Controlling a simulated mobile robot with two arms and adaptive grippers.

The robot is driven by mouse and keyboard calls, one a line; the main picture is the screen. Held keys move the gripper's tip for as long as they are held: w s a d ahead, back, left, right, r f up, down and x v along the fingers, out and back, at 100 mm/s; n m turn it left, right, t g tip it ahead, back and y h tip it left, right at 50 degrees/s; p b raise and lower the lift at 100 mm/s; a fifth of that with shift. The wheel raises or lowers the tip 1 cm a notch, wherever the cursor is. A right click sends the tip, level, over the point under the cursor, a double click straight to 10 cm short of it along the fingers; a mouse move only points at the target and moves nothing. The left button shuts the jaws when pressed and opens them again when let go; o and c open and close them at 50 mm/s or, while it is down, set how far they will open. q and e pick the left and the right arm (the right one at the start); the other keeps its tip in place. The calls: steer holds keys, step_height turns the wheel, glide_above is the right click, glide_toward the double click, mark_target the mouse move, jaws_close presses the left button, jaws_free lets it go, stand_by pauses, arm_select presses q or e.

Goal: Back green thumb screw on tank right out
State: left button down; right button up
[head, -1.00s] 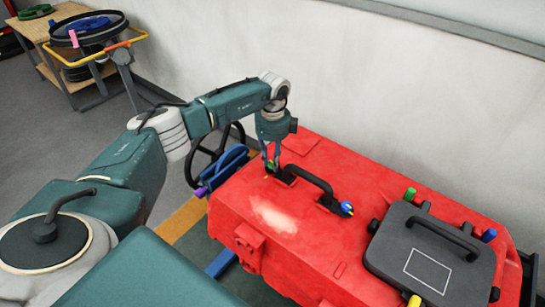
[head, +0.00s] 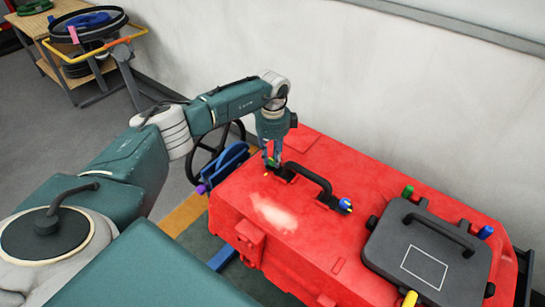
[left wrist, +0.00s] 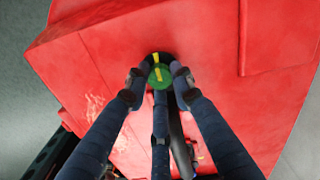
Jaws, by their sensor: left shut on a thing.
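The green thumb screw (left wrist: 160,77) has a yellow stripe on its head. It sits at the far end of a black handle (head: 312,176) on top of the red tank (head: 365,190). My left gripper (head: 270,162) comes down on it from above. In the left wrist view its dark fingers (left wrist: 160,82) close around the screw's head from several sides, so the gripper is shut on it. The screw's shaft is hidden, and I cannot tell how far it stands out. A blue thumb screw (head: 345,204) is at the handle's near end. My right gripper is out of view.
A dark grey lidded box (head: 430,262) with green, blue and yellow knobs sits on the tank's right part. The wall (head: 420,90) runs close behind the tank. A black handwheel (head: 213,150) and a blue part (head: 222,168) stand left of it. A cart (head: 95,62) is far left.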

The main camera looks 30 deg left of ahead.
mark_target(273, 160)
arm_select(q)
steer(key=c, duration=1.6)
jaws_free()
steer(key=shift+s+d+f, duration=0.15)
steer(key=shift+s+f, duration=0.05)
steer(key=shift+f, duration=0.15)
steer(key=shift+o, duration=0.7)
steer(key=shift+w, duration=0.2)
steer(key=shift+r, duration=0.1)
step_height(273, 160, up, 12)
